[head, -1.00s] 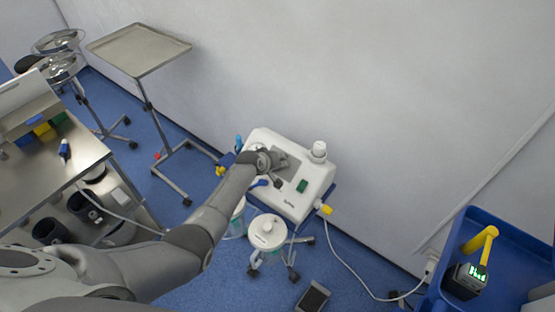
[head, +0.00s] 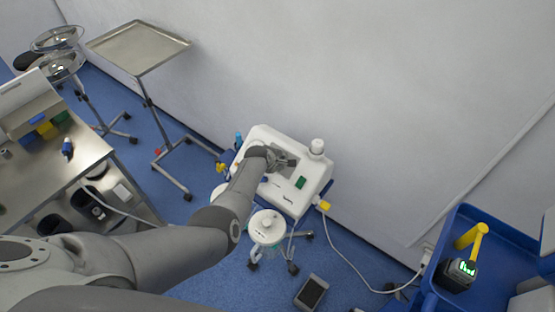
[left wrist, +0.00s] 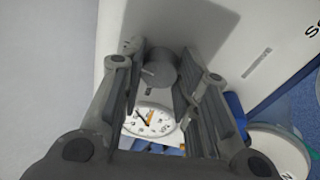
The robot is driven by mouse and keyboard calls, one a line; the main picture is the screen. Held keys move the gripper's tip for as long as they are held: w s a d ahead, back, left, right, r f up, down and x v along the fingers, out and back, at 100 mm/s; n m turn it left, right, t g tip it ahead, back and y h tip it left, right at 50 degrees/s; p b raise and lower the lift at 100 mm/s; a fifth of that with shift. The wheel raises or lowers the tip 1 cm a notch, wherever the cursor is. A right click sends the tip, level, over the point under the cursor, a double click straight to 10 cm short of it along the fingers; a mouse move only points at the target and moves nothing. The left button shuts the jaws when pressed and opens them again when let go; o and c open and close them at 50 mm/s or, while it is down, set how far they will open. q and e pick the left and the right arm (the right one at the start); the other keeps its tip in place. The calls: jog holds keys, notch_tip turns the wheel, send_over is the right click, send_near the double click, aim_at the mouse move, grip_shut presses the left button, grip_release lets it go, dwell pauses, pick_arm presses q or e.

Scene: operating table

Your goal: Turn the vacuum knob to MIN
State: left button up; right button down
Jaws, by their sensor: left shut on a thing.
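The white suction unit (head: 315,180) stands against the wall in the head view. A grey round vacuum knob (left wrist: 160,72) sits on its panel in the left wrist view, partly hidden by my fingers. A round white gauge (left wrist: 150,119) with a dark needle shows below the knob there. My left gripper (head: 288,162) is over the top of the unit, its fingers (left wrist: 158,85) on either side of the knob and shut on it. The knob's setting and the MIN mark cannot be read. My right gripper is in neither view.
A white-lidded canister (head: 267,226) hangs in front of the unit. A green switch (head: 300,183) and a white cap (head: 316,147) are on its top. A tray stand (head: 140,50) is at the upper left, a blue cart (head: 438,262) at the right.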

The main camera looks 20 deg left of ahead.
pick_arm(q)
jog(key=shift+n, duration=0.4)
jog(key=o, duration=1)
